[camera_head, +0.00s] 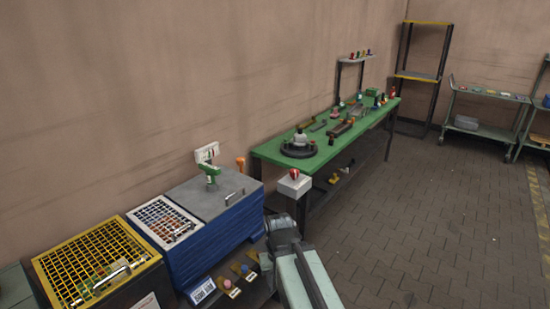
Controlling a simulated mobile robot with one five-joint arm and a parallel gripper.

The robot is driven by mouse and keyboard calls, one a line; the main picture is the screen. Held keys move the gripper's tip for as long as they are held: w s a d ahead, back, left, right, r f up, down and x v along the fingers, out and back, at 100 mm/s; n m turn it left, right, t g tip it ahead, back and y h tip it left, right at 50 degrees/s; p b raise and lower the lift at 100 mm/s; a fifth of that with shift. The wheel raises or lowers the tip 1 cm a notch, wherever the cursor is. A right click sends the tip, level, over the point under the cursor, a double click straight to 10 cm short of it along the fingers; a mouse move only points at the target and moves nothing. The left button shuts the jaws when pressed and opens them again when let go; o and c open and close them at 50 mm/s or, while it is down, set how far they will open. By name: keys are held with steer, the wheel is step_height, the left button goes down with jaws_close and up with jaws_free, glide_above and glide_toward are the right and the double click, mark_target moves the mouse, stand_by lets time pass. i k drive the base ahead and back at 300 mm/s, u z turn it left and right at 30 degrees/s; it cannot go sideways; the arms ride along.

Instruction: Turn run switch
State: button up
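A white box with a red knob (295,174) is fixed at the near corner of the green bench. It looks like the run switch, but its markings are too small to read. My arm comes up from the bottom edge, right of centre. Its dark grey end (282,228) is just below and left of the white box, with a visible gap between them in the picture. I cannot make out the fingertips or whether anything is held.
A blue machine (215,240) with a grey lid and a yellow-framed grid box (98,262) stand at left. The green bench (262,152) carries a dark round fixture (298,149) and several small parts. A trolley (488,97) stands far right. The paved floor at right is clear.

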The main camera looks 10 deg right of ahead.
mark_target(294, 173)
steer(key=i, duration=1.45)
steer(key=z, duration=0.45)
steer(key=k, duration=0.8)
steer(key=z, duration=0.2)
steer(key=i, duration=0.85)
steer(key=u, duration=0.1)
